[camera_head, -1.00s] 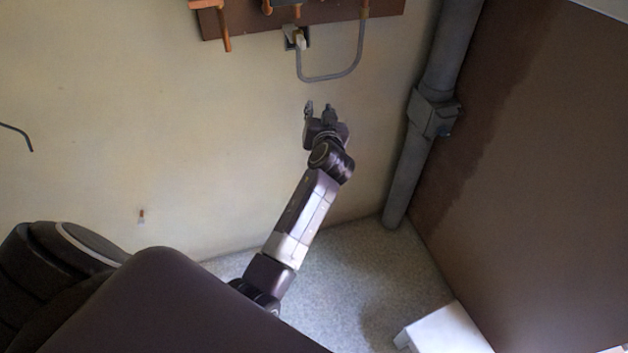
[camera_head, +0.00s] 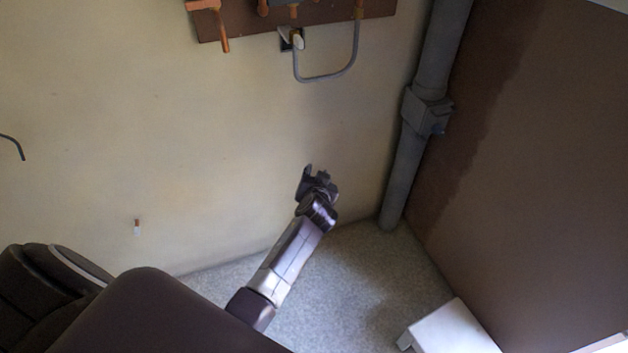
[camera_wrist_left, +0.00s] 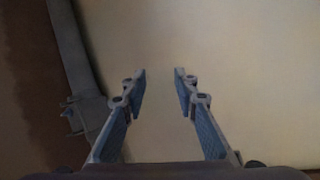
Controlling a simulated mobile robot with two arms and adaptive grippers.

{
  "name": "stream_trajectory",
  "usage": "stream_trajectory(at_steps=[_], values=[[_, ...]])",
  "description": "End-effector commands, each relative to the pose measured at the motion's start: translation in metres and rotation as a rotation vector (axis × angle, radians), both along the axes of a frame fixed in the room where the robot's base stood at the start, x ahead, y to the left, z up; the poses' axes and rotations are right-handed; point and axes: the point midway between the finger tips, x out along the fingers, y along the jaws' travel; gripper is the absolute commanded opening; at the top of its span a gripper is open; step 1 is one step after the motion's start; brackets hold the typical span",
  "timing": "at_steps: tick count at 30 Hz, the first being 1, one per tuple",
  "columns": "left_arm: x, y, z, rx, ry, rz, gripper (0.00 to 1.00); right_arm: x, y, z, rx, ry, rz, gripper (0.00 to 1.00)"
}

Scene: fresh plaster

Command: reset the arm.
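My left gripper (camera_head: 316,173) is in front of the cream wall in the head view, below the grey bent pipe and left of the thick grey pipe. In the left wrist view its two fingers (camera_wrist_left: 160,78) stand apart with nothing between them, facing the bare wall. My left arm (camera_head: 290,255) reaches up from the lower middle of the head view. My right gripper is not in view.
A brown board (camera_head: 290,20) with copper pipe ends and a grey bent pipe (camera_head: 325,78) is on the wall above. A thick grey pipe (camera_head: 405,170) runs down the corner beside a brown wall (camera_head: 540,170). A white box (camera_head: 450,330) stands on the speckled floor (camera_head: 350,280).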

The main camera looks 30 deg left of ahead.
Motion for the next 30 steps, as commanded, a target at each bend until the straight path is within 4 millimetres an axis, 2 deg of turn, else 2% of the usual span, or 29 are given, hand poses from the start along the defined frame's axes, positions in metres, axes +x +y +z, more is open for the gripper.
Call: stream_trajectory(at_steps=[6,23,26,29,30], values=[[-0.003,-0.003,-0.012,-0.003,0.016,-0.013,0.28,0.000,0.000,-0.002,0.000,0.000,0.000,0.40],[-0.006,-0.004,-0.017,-0.005,0.026,-0.016,0.28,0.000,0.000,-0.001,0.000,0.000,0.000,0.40],[-0.016,-0.011,-0.043,-0.013,0.068,-0.040,0.28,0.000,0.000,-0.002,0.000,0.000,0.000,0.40],[-0.041,-0.024,-0.093,-0.033,0.152,-0.088,0.28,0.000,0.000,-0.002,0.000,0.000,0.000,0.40],[-0.056,-0.030,-0.117,-0.042,0.193,-0.111,0.28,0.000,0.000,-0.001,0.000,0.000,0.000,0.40]])
